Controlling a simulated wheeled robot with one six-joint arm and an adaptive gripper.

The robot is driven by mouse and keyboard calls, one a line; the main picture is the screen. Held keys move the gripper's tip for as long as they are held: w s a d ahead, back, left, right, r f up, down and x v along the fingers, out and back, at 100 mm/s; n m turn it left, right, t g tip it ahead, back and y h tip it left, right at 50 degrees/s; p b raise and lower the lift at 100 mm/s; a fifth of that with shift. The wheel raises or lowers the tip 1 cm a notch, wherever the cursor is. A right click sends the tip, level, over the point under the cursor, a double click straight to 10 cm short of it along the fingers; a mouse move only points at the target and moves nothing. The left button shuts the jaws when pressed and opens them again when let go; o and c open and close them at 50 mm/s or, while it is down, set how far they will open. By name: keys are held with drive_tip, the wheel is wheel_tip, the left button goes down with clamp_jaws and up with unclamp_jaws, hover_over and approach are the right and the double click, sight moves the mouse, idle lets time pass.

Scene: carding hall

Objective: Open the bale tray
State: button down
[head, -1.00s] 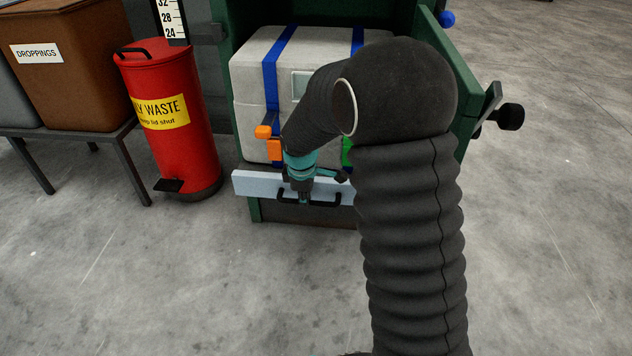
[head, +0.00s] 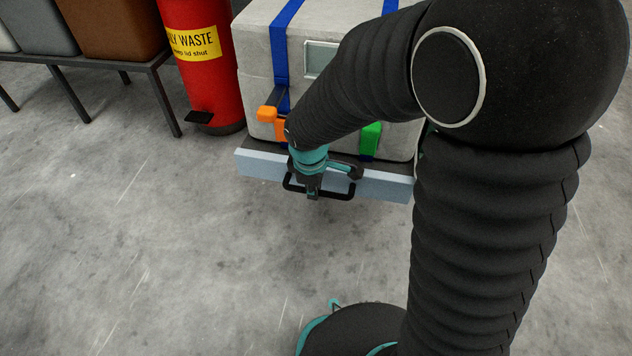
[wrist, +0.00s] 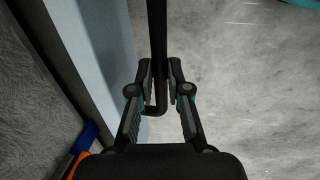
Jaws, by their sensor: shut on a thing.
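The bale tray has a pale blue front panel (head: 388,187) with a black bar handle (head: 338,195). The tray carries a big grey bale (head: 255,70) and stands out over open floor. My gripper (head: 313,192) is shut on the handle, left of its middle. In the wrist view my fingers (wrist: 160,75) lie on both sides of the black handle bar (wrist: 156,35), near its bent end. The blue panel (wrist: 95,65) runs along the left there. My arm hides part of the bale and the tray's right side.
Blue straps (head: 281,60) circle the bale, with an orange buckle (head: 267,113) and a green one (head: 370,138) near my wrist. A red waste bin (head: 198,75) stands behind left, beside a bench (head: 150,65) with boxes. Floor in front and left is clear.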

drive_tip(key=c, duration=1.1)
unclamp_jaws()
drive_tip(key=shift+c, duration=0.2)
wheel_tip(320, 180, up, 12)
drive_tip(key=s, duration=0.2)
drive_tip(key=shift+s+a, duration=0.2)
drive_tip(key=shift+a, duration=0.1)
drive_tip(key=shift+f, duration=0.1)
